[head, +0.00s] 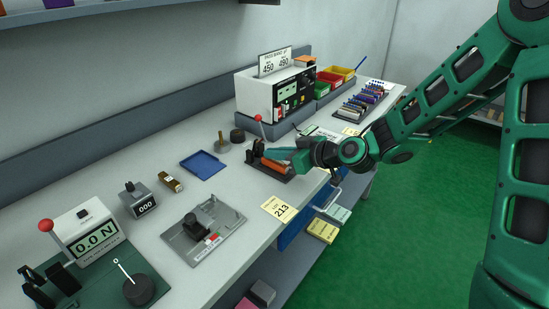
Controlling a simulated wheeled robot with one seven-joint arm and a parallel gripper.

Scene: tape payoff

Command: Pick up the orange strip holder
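An orange elongated piece (273,166), which looks like the strip holder, lies on a small dark base near the front edge of the bench, in the middle of the head view. My gripper (276,155) is right at it, reaching in from the right with its teal fingers low over the base. The fingers overlap the orange piece in this view, so part of it is hidden. I cannot tell whether the fingers touch it or are closed around it.
A white instrument box (262,92) is behind that. A blue tray (203,165) and a grey fixture (203,230) lie to the left. A yellow card (279,209) lies at the front edge.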

